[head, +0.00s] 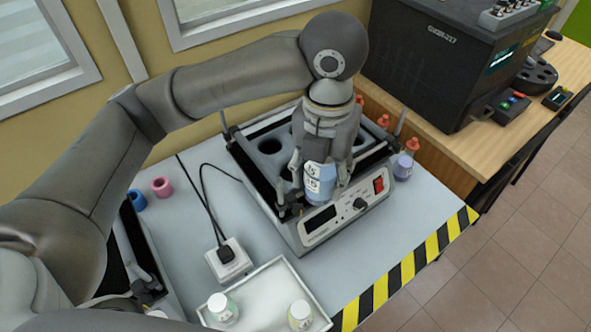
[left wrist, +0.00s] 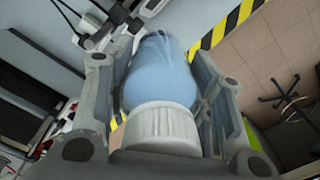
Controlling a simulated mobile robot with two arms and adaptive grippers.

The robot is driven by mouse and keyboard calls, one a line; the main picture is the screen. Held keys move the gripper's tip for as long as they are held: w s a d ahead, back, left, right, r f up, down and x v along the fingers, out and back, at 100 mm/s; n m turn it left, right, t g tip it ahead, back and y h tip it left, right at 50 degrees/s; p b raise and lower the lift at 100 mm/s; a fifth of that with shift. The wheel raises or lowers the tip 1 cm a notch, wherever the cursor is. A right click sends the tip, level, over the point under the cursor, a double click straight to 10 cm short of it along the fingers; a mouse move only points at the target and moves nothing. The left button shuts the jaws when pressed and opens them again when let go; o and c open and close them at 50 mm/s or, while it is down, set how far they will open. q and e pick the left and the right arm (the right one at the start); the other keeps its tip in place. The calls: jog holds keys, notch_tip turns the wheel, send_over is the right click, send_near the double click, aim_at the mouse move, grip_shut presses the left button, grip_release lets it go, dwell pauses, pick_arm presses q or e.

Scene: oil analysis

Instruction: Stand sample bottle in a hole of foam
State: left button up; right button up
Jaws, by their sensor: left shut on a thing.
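My left gripper (head: 318,172) is shut on a sample bottle (head: 318,187) with blue liquid and a printed label. It holds the bottle over the front part of a benchtop shaker. In the left wrist view, the white ribbed cap (left wrist: 160,128) is nearest the camera and the blue bottle body (left wrist: 158,75) lies between the two fingers of my left gripper (left wrist: 158,85). The holed foam block (head: 286,138) sits in the shaker behind the bottle. One dark round hole (head: 270,146) shows clearly; my arm hides other parts. I do not see my right gripper.
The shaker's control panel (head: 345,208) faces front. Orange-capped bottles stand to its right, one (head: 405,160) near the corner. A white tray (head: 262,290) holds two bottles in front. A power socket (head: 228,260) with cables is left. Striped tape (head: 405,270) marks the table edge.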

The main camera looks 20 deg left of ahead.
pick_arm(q)
jog(key=shift+w+d+r+m, duration=0.1)
jog(key=shift+m, duration=0.2)
jog(key=shift+w, duration=0.25)
jog(key=w+a+f+p, duration=0.1)
jog(key=w+a+f, duration=0.2)
jog(key=f, duration=0.1)
jog(key=w+a+f+p, duration=0.1)
jog(key=w+a+f, duration=0.1)
jog(key=w+f, duration=0.2)
jog(key=w+a+f+p, duration=0.1)
jog(key=w+a+f, duration=0.2)
jog(key=f, duration=0.1)
jog(key=shift+w+a+f+p, duration=0.2)
jog(key=shift+a+f+p, duration=0.1)
jog(key=shift+a+p, duration=0.1)
jog(key=shift+f, duration=0.15)
jog(key=shift+d, duration=0.1)
